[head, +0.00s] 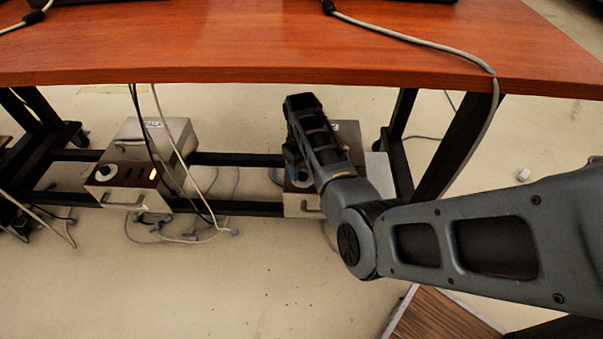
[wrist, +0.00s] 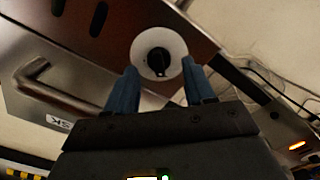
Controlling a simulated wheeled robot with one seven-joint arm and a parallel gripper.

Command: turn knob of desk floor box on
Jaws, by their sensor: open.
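In the wrist view a round white dial with a black knob (wrist: 158,56) sits on the dark brown panel of a metal floor box (wrist: 50,70). My gripper (wrist: 159,80) is open, with one blue finger on each side of the dial's lower part. Nothing is held, and I cannot tell whether the fingers touch the knob. In the head view this floor box (head: 302,205) stands under the desk, and my arm hides its knob and most of its top.
A second floor box (head: 130,198) with a white knob and lit amber light stands to the left under the wooden desk (head: 250,55). Cables hang and lie around it. Dark desk legs (head: 460,140) and crossbars frame the space. Floor in front is mostly clear.

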